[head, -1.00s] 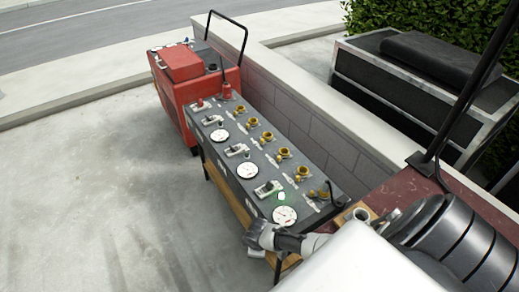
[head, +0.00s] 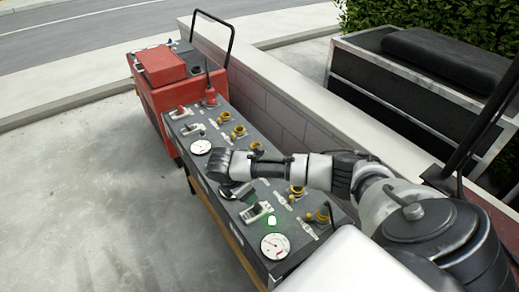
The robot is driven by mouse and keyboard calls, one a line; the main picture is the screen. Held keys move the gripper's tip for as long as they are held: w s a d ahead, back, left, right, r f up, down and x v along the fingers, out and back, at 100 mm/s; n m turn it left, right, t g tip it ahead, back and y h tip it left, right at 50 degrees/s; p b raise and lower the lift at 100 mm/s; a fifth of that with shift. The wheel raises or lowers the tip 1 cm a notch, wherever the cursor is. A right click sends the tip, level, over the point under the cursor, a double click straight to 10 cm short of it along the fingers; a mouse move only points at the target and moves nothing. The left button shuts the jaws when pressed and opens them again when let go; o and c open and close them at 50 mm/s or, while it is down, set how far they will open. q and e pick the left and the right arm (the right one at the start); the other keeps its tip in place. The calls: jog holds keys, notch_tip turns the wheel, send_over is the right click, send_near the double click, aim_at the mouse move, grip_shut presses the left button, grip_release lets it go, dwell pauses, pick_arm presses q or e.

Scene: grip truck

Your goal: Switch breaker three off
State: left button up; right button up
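A long dark control panel (head: 291,268) carries a row of lever breakers beside round white gauges. The farthest breaker (head: 192,130) is in clear view. The middle breaker is hidden behind my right arm. Numbers are too small to read, so I cannot tell which is breaker three. My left gripper is out of view.
Yellow knobs (head: 239,131) line the panel's wall side. A near gauge (head: 275,246) and a far gauge (head: 201,147) show. A red machine (head: 160,90) stands beyond the panel, and a low block wall (head: 262,105) runs alongside. The concrete at left is clear.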

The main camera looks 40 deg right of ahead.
aim_at(258, 205)
jog(key=x, duration=0.4)
jog(key=shift+s+d+f, duration=0.1)
jog(key=shift+f, duration=0.15)
jog(key=x, duration=0.5)
jog(key=shift+d+f, duration=0.1)
jog(key=shift+f, duration=0.1)
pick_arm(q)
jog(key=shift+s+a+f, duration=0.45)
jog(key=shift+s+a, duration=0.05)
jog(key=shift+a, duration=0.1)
pick_arm(e)
jog(key=shift+d+f, duration=0.2)
jog(key=shift+f, duration=0.2)
jog(key=c, duration=0.9)
